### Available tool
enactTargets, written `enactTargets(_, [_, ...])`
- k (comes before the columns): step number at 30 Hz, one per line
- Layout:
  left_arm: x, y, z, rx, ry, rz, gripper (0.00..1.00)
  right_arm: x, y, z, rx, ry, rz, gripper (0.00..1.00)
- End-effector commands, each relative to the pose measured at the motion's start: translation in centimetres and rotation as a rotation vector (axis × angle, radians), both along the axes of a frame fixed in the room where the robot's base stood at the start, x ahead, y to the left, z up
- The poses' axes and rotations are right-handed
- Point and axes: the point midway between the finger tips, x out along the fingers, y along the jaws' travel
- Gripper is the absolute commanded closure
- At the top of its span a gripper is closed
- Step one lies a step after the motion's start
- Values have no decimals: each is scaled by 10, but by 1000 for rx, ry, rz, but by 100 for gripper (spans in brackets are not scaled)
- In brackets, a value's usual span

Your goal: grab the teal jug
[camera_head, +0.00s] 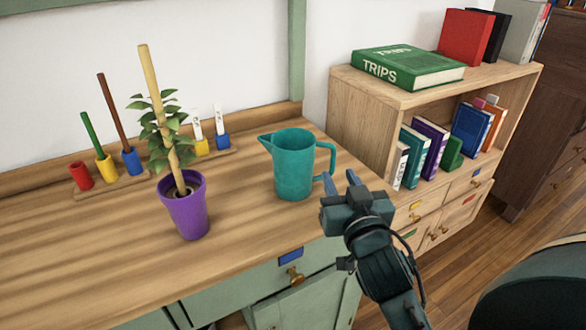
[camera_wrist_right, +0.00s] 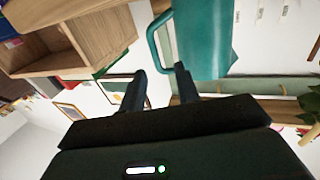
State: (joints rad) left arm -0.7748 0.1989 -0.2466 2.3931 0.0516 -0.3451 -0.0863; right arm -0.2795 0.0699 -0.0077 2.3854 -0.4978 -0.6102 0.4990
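The teal jug (camera_head: 293,168) stands upright on the wooden worktop (camera_head: 110,260). Its spout points left and its handle points right. My right gripper (camera_head: 341,182) is just in front of the handle side, low near the worktop's right edge. In the right wrist view the fingers (camera_wrist_right: 160,88) are apart with nothing between them. The jug (camera_wrist_right: 208,35) and its handle loop show just beyond the fingertips. The handle's lower end is close to one fingertip; I cannot tell whether they touch. My left gripper is out of view.
A purple pot (camera_head: 185,212) with a staked plant stands left of the jug. A wooden rack (camera_head: 130,183) with coloured cups is behind it. A wooden bookcase (camera_head: 370,95) stands close on the right, with a green book (camera_head: 408,66) on top. The front-left worktop is clear.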

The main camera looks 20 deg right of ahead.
Motion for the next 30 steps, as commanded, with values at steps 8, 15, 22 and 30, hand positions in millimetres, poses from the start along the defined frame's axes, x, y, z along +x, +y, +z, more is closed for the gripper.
enactTargets(8, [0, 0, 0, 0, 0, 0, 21, 25, -7, 0, 0, 1, 1, 68])
enactTargets(15, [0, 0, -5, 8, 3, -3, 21, 55, -22, -1, -3, 0, 1, 68])
enactTargets(22, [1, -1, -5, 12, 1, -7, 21, 72, -26, -1, 1, 3, 2, 68])
enactTargets(30, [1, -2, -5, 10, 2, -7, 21, 71, -25, -1, 1, 2, 3, 75])
